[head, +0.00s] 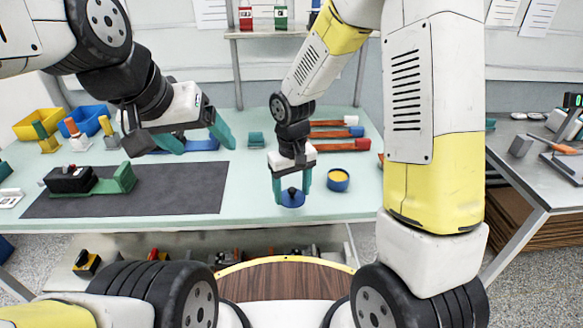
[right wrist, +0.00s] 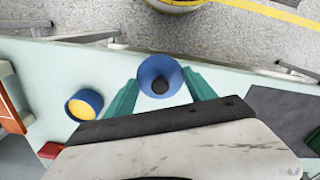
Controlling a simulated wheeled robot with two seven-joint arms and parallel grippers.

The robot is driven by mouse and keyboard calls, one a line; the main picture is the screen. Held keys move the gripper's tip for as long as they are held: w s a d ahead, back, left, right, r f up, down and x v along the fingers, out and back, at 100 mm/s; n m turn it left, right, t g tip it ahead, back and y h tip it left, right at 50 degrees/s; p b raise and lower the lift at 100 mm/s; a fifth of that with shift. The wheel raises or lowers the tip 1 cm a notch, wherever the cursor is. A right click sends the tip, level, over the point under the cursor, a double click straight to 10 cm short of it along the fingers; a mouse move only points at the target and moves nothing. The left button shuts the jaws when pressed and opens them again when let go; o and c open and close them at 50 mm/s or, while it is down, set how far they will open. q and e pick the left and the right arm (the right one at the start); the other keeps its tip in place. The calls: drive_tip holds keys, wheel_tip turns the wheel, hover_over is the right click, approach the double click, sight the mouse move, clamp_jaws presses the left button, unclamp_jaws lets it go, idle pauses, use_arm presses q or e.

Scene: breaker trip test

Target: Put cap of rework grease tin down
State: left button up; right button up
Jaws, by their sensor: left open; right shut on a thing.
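The blue cap (head: 292,199) with a dark knob is between the fingers of my right gripper (head: 291,190), near the front edge of the table. My right gripper is shut on it; the cap also shows between the teal fingertips in the right wrist view (right wrist: 159,78). I cannot tell whether the cap touches the table. The rework grease tin (head: 338,180), blue with yellow contents, stands open just right of the cap. It also shows in the right wrist view (right wrist: 84,104). My left gripper (head: 196,138) is open and empty above the table's left part.
A dark mat (head: 190,188) carries a black and green device (head: 92,182) on the left. Red-handled tools (head: 335,133) lie behind the tin. Yellow (head: 38,125) and blue (head: 88,118) bins stand at the back left. Bare table lies around the tin and cap.

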drive_tip(key=w, duration=0.8)
drive_tip(key=shift+w+d+f, duration=0.1)
drive_tip(key=shift+d+f, duration=0.15)
drive_tip(key=shift+f, duration=1.9)
drive_tip(key=shift+f, duration=0.1)
drive_tip(key=o, duration=1.3)
drive_tip(key=shift+w, duration=0.1)
